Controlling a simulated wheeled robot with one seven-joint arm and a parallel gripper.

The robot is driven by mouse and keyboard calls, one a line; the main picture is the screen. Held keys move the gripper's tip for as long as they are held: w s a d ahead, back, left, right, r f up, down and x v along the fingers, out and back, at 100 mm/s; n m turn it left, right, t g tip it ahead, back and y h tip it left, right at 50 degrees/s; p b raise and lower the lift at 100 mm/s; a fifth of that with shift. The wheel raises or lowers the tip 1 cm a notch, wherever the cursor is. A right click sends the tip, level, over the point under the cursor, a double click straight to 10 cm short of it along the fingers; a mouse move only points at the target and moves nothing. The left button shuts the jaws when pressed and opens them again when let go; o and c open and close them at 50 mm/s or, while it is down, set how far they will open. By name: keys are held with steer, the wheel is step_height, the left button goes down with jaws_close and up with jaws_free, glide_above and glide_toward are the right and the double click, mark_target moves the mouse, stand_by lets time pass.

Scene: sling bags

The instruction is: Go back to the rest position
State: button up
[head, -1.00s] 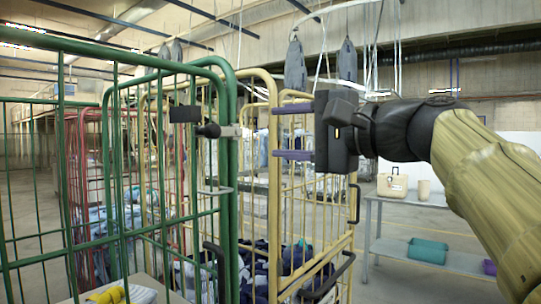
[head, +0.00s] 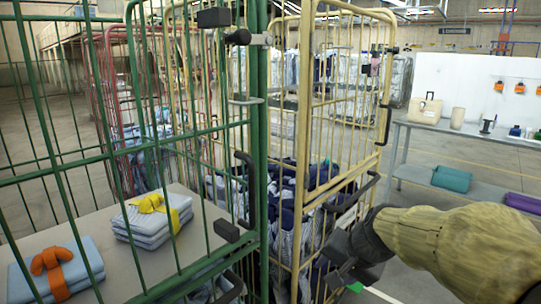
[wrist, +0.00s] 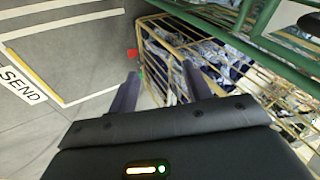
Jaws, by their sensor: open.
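My gripper (wrist: 160,88) shows in the wrist view with its two purple-grey fingers spread apart and nothing between them. It points down toward the floor. In the head view my gripper (head: 345,262) is low at the bottom right, in front of the yellow cage trolley (head: 300,150); its fingertips are not clear there. In the wrist view the yellow cage (wrist: 190,65) lies beyond and to the right of the fingers. I cannot tell whether anything touches its bars.
A green cage (head: 257,150) stands at the left, with folded blue cloths (head: 150,222) on a board. Dark and blue bundles (head: 310,180) fill the yellow cage. A grey table (head: 470,132) stands at the right. Floor marked SEND (wrist: 22,84) looks clear.

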steer(key=s+d+f+n+g+h, duration=0.25)
steer(key=s+f+n, duration=0.45)
steer(key=s+f, duration=0.65)
step_height(320, 180, up, 22)
steer(key=w+a+p, duration=0.1)
steer(key=w+p, duration=0.1)
steer(key=p, duration=2.1)
steer(key=shift+r+m, duration=0.25)
steer(key=shift+m, duration=0.05)
steer(key=shift+w+g, duration=0.1)
steer(key=shift+g, duration=0.15)
steer(key=shift+c, duration=0.2)
